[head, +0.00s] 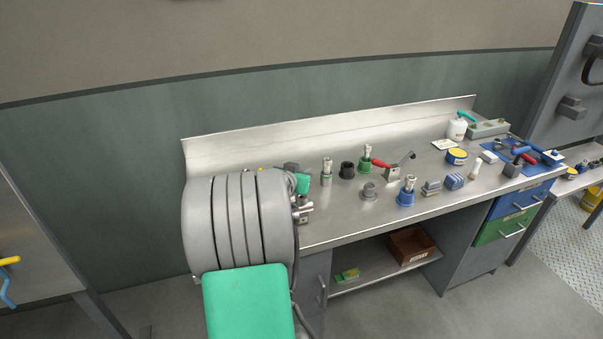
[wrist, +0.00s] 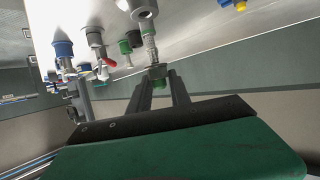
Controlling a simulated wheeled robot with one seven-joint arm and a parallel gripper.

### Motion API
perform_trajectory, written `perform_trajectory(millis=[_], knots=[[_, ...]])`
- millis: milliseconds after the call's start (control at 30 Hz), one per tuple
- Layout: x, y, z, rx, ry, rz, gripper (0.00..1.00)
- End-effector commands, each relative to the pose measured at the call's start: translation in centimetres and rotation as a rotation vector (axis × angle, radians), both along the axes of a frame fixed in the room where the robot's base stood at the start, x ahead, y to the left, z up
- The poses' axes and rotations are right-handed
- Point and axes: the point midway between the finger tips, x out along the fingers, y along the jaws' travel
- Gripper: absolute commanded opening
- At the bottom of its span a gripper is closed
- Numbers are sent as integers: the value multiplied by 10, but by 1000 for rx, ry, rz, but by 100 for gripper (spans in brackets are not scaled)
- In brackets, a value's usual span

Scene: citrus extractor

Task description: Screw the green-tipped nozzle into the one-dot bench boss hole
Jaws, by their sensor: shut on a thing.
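A grey metal boss (wrist: 145,14) shows close above the fingertips in the wrist view. In the head view my arm hides most of the gripper at the bench's left end. I cannot make out the dot marks.
The backsplash (head: 300,133) runs behind.

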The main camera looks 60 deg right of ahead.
Motion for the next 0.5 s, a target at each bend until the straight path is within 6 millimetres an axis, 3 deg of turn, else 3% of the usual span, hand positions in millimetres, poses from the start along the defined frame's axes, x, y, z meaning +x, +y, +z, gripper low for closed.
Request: perform_trajectory(millis=[33,200,500], knots=[[0,0,-12,-1,0,0,0],[1,0,-27,-1,0,1,0],[1,0,-29,-1,0,1,0]])
